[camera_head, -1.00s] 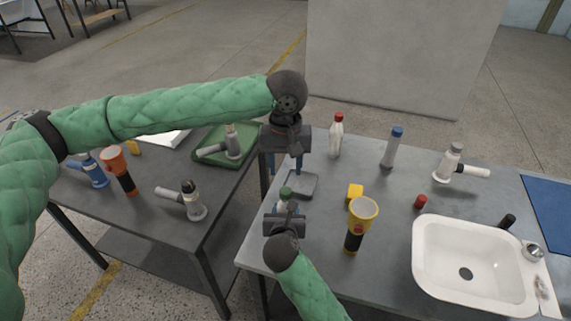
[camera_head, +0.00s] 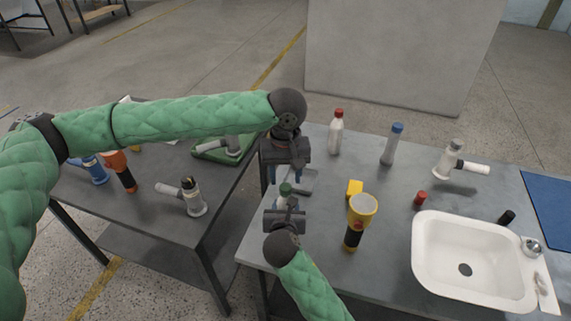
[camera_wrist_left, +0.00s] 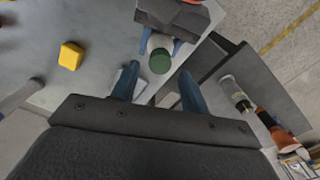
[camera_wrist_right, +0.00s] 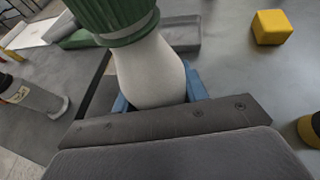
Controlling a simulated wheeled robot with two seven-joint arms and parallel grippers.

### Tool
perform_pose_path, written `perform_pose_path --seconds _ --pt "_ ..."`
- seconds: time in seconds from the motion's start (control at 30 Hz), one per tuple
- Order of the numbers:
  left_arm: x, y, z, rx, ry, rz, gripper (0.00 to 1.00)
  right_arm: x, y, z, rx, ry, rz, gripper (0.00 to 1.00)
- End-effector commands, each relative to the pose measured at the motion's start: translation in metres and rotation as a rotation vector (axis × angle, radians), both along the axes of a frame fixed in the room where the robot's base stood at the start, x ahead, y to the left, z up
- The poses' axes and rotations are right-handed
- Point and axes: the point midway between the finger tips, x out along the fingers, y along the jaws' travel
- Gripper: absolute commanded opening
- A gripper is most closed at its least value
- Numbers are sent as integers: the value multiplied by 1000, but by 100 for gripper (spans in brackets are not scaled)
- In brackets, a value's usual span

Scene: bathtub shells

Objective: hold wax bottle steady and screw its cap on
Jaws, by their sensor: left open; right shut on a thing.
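The wax bottle is white with a ribbed green cap (camera_wrist_right: 112,20) sitting on its neck. In the right wrist view its white body (camera_wrist_right: 150,72) stands between the blue fingers of my right gripper (camera_wrist_right: 160,98), shut around it. In the head view the green cap (camera_head: 286,189) shows just above my right gripper (camera_head: 285,212) at the table's left end. My left gripper (camera_head: 286,178) hangs over the bottle with its fingers open. In the left wrist view the green cap (camera_wrist_left: 160,62) lies beyond the open fingertips of my left gripper (camera_wrist_left: 158,78), apparently not touched.
A grey tray (camera_head: 301,182) lies close behind the bottle. A yellow cube (camera_head: 355,187) and a yellow-black flashlight (camera_head: 360,215) stand to the right. A red-capped bottle (camera_head: 335,135), a blue-capped tube (camera_head: 391,145) and a white sink (camera_head: 440,275) are farther off.

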Motion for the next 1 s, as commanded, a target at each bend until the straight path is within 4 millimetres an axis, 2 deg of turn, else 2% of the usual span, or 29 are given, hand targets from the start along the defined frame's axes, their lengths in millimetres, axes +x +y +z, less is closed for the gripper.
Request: perform_pose_path --seconds 0.1,0.3,0.67,0.9,1.0 --pt "0 0 -15 1 1 0 45 0 0 0 0 0 0 0" --pt "0 0 -30 1 0 0 45 0 0 0 0 0 0 0" --pt "0 0 -34 0 0 0 45 0 0 0 0 0 0 0" --pt "0 0 -34 0 0 0 0 0 0 0 0 0 0 0" --pt "0 0 -34 0 0 0 0 0 0 0 0 0 0 0"
